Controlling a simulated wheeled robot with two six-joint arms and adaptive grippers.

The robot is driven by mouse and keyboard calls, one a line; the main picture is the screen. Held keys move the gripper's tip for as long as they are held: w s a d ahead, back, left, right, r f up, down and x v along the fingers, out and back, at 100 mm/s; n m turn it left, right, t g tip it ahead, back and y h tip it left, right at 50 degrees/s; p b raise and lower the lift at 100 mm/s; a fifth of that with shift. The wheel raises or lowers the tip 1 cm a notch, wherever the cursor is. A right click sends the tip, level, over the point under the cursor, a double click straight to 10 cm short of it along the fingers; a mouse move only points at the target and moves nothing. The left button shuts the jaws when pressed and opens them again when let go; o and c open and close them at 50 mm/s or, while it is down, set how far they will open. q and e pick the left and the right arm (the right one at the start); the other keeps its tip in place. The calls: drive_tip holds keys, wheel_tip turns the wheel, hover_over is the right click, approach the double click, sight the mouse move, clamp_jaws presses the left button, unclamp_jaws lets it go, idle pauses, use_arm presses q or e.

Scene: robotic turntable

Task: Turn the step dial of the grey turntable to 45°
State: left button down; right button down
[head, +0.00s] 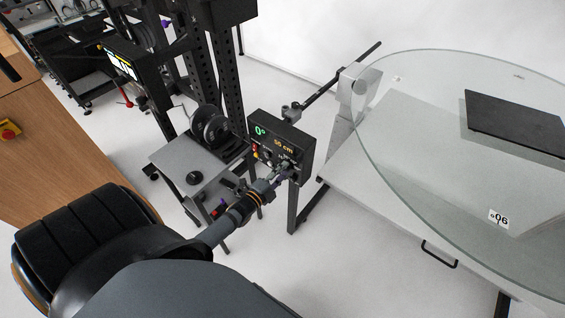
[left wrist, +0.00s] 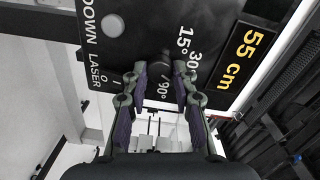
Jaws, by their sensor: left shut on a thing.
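The control box (head: 306,160) of the turntable is a black box on a post. Its display reads a green 0° and an orange 55 cm. My left gripper (head: 283,168) reaches its front face from the lower left. In the left wrist view my left gripper (left wrist: 163,78) has its two fingers on either side of the dark step dial (left wrist: 160,62) and is shut on it. Labels 15°, 30° and 90° show around the dial; the 45° mark is hidden by a finger. I cannot tell where the dial points. My right gripper is not in view.
The turntable's large glass disc (head: 430,130) fills the right, with a black plate (head: 515,122) and a 90° label (head: 498,218) on it. A small grey table (head: 190,172) and a dark rack stand left of the box. A wooden cabinet (head: 60,130) is farther left.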

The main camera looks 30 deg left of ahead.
use_arm(q)
drive_tip(key=shift+f+m, duration=0.1)
drive_tip(key=shift+m, duration=0.2)
idle(0.4)
drive_tip(key=c, duration=1.1)
unclamp_jaws()
drive_tip(key=shift+o, duration=0.2)
drive_tip(key=s, duration=1.2)
drive_tip(key=shift+a+r, duration=0.25)
drive_tip(key=shift+a, duration=0.2)
